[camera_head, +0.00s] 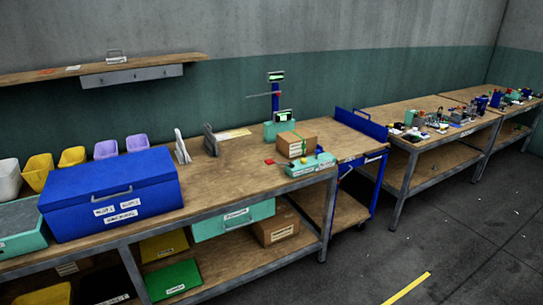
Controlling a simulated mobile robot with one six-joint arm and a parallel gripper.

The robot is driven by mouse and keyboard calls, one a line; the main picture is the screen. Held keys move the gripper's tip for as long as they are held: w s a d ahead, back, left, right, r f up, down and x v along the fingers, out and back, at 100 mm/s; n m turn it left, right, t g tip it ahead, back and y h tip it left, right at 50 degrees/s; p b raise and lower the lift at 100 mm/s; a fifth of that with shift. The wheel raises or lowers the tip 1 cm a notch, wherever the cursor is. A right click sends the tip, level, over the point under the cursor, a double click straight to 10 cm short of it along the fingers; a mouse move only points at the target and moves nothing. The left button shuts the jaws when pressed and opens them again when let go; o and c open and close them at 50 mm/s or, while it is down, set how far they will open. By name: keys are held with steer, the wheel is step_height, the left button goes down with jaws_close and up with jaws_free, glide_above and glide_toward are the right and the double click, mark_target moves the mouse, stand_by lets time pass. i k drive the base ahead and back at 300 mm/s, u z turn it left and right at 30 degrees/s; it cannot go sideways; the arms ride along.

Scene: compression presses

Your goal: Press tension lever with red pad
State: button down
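A teal device (310,165) lies at the front right edge of the long workbench, with dark and pale parts on top too small to make out. A small red piece (270,161) sits just left of it; I cannot tell whether this is the lever's red pad. Behind the box, a teal stand with a blue post (275,104) carries a thin reddish bar (264,94) sticking out left. My gripper is not in view.
A blue toolbox (110,192) and several bins fill the bench's left side. A blue-framed cart (350,190) stands at the bench's right end. Further right, tables (430,150) hold many small items. The floor (420,245) in front right is clear.

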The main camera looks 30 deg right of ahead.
mark_target(269, 162)
steer(key=i, duration=0.95)
steer(key=u, duration=0.05)
